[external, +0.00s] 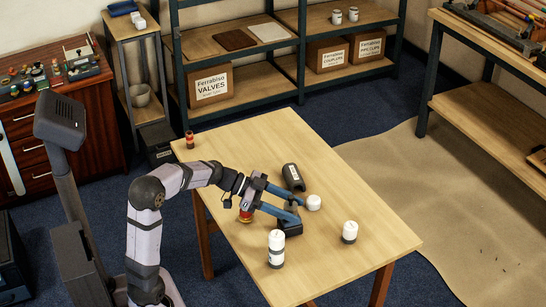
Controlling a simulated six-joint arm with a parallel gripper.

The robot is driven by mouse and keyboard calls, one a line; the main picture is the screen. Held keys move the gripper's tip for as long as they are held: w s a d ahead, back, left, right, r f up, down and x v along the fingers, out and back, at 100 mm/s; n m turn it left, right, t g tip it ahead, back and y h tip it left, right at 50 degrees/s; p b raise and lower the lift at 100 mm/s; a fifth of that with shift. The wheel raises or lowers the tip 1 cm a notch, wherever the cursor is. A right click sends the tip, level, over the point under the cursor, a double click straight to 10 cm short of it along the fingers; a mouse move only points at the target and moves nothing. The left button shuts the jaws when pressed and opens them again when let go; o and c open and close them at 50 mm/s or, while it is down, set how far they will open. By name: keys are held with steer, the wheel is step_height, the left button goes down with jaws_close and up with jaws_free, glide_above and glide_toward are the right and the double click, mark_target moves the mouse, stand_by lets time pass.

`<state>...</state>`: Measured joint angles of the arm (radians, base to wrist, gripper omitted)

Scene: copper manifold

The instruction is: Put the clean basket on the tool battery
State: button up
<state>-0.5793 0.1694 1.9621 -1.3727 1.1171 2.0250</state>
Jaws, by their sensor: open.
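My gripper (298,211) has two blue fingers spread apart, pointing right and low over the middle of the table. A dark block (291,229), possibly the tool battery, is partly hidden under the lower finger. A small white cylinder (314,202) sits just right of the fingertips, apart from or touching the upper one; I cannot tell. A dark rounded object (292,178) with a light mark lies behind the upper finger. I cannot tell which item is the clean basket. Nothing is clearly held between the fingers.
A tall white container with a dark band (276,250) stands near the front edge. A shorter white one (349,232) stands to the right. A red-and-yellow item (246,214) is beside the gripper. A small red-and-dark cylinder (189,140) stands at the far left corner. The wooden table's (385,220) right part is clear.

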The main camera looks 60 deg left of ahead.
steer(key=shift+r, duration=0.1)
steer(key=shift+r+p, duration=0.1)
steer(key=shift+p, duration=0.25)
steer(key=v, duration=1.2)
